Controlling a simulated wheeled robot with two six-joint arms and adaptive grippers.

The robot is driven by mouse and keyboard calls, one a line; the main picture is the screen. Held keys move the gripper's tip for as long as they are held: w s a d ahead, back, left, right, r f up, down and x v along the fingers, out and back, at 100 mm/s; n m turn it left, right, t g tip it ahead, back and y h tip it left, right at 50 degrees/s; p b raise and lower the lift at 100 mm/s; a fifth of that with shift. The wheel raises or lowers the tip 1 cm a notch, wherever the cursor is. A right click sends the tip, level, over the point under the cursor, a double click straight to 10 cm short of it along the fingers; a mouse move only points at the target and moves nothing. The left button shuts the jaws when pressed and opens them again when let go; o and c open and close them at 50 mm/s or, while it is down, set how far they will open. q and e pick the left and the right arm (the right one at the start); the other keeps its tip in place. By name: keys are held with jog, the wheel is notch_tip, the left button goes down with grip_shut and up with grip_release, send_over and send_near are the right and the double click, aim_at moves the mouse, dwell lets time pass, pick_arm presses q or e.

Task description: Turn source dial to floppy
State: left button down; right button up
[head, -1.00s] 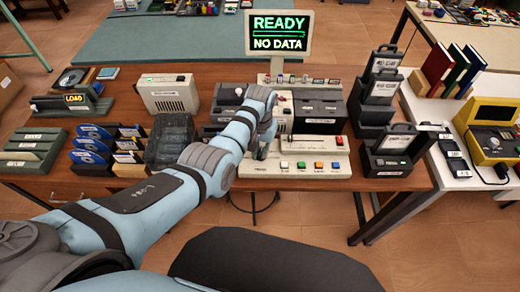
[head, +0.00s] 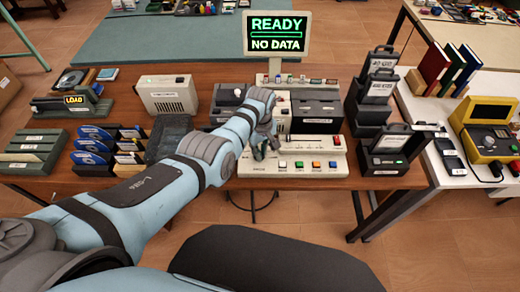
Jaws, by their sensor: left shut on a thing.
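The beige control console (head: 294,171) stands at the front middle of the wooden table, with a row of coloured buttons (head: 299,164). My left arm reaches in from the left, and my left gripper (head: 262,152) points down onto the console's left end, left of the buttons. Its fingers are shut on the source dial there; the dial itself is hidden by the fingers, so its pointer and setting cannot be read. The monitor (head: 277,35) behind the console reads "READY" and "NO DATA". My right gripper is not in view.
Floppy disk holders (head: 92,150) and a dark translucent box (head: 168,135) stand left of the console. A beige speaker-like box (head: 167,95) is behind them. Dark cartridge stands (head: 387,157) stand close on the right. A white table (head: 450,185) holds a yellow device (head: 487,130).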

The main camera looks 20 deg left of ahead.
pick_arm(q)
jog(key=n, duration=0.5)
jog(key=shift+w, duration=0.15)
dwell(0.3)
jog(key=c, duration=1.6)
grip_release()
jog(key=shift+r, duration=0.35)
notch_tip(320, 180, up, 11)
jog(key=shift+r, duration=0.1)
